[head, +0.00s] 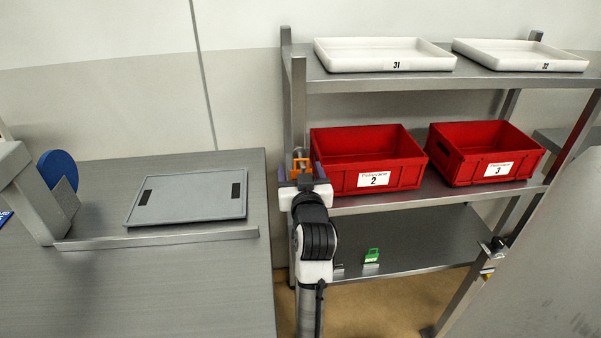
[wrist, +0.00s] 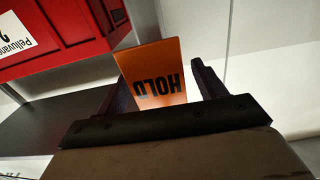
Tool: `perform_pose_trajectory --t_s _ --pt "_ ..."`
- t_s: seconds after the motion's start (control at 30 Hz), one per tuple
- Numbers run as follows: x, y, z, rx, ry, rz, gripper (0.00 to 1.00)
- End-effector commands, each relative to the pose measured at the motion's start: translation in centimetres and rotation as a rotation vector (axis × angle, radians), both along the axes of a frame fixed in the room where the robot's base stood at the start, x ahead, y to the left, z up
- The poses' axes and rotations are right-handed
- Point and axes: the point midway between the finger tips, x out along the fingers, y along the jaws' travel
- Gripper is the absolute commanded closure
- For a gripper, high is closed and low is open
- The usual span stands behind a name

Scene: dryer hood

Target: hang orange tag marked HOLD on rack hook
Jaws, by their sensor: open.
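The orange tag (head: 301,166) is at the left front post of the rack (head: 298,110), level with the red bins. In the wrist view the tag (wrist: 152,70) shows its face with HOLD, upside down in that picture. My gripper (wrist: 163,88) is open, with one finger on each side of the tag and a visible gap at the right finger. In the head view my gripper (head: 302,180) partly covers the tag's lower part. The rack hook cannot be made out, so I cannot tell whether the tag hangs on it.
Red bins 2 (head: 368,158) and 3 (head: 484,153) stand on the middle shelf, close right of my gripper. White trays (head: 385,55) are on the top shelf. A green tag (head: 371,256) is on the lower shelf. A grey-lidded panel (head: 190,196) lies on the left table.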

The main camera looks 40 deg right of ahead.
Motion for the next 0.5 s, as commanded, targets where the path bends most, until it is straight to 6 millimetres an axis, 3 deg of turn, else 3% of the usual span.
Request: perform_pose_trajectory --t_s 0.27,0.5 --pt "-2.0 1.2 -0.3 0.001 -0.002 0.000 0.30" --pt "-6.9 4.2 -0.4 -0.001 -0.002 -0.002 0.30"
